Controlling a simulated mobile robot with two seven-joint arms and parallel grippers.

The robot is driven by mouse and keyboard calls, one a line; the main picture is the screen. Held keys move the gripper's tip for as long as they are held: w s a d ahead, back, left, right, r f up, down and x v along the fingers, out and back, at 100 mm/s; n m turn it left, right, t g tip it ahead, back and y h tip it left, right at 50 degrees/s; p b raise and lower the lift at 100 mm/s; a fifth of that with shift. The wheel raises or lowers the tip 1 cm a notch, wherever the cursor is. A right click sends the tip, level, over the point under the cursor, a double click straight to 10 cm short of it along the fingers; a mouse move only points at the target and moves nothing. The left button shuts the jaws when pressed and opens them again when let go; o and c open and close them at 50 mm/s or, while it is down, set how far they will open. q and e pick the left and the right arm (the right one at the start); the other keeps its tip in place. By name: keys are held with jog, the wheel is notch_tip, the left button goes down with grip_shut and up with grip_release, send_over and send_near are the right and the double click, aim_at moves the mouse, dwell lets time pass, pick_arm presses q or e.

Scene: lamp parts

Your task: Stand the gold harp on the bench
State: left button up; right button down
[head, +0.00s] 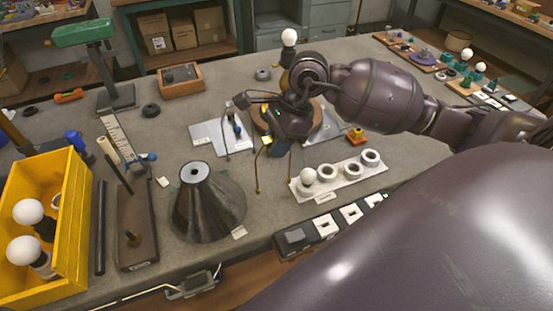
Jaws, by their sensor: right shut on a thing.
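The gold harp (257,174) shows as thin wire legs below and left of my right gripper (268,143). One leg hangs near a light plate, and the other reaches down toward the bench (270,215). My right gripper is shut on the harp; its hand and wrist hide the harp's upper part. I cannot tell whether the wire ends touch the bench. My left gripper is not in view.
A dark cone shade (207,205) stands left of the harp. A white strip with rings (338,178) lies to the right. A yellow crate (75,222) with bulbs is at far left. Bare bench shows between the shade and the strip.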

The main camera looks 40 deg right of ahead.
notch_tip(320, 180, down, 5)
jog(key=shift+f, duration=0.15)
dwell(0.3)
jog(key=shift+f, duration=0.15)
jog(key=c, duration=1)
grip_release()
